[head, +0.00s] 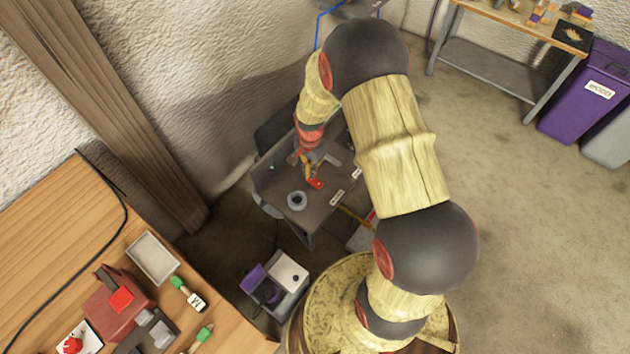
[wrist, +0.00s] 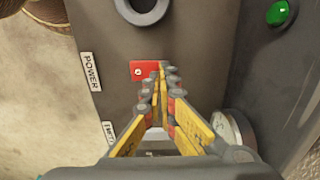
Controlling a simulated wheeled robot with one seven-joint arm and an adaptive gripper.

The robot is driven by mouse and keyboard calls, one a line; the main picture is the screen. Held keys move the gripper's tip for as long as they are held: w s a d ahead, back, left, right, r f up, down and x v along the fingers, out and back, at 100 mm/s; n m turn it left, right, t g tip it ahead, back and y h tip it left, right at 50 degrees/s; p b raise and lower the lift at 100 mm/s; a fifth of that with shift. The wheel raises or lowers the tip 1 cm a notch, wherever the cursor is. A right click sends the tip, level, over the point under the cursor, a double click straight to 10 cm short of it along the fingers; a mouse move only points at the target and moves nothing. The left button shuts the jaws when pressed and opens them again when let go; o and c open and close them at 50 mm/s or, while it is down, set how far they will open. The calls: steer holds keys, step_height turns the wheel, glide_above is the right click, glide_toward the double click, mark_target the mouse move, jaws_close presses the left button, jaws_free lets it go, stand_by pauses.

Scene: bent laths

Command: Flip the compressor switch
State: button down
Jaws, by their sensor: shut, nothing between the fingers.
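The compressor switch (wrist: 138,70) is a red rocker in the wrist view, with a pale round mark showing, on a dark grey panel (wrist: 200,40) beside a "POWER" label (wrist: 91,72). My gripper (wrist: 166,68) is shut and empty. Its fingertips are at the right end of the red switch and cover part of it; I cannot tell whether they touch it. In the head view my gripper (head: 311,180) is low over the grey compressor top (head: 318,212), with the red switch (head: 318,184) at its tips.
A grey ring (wrist: 143,8), a green button (wrist: 278,13) and a round gauge (wrist: 232,130) surround the switch. In the head view a wooden bench (head: 50,225) with tools stands left. A purple bin (head: 590,95) stands far right; the floor there is open.

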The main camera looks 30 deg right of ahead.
steer(key=shift+f+b, duration=0.55)
steer(key=shift+f, duration=0.5)
stand_by(0.4)
steer(key=shift+r, duration=0.2)
steer(key=shift+r+p, duration=2.7)
steer(key=shift+r, duration=0.65)
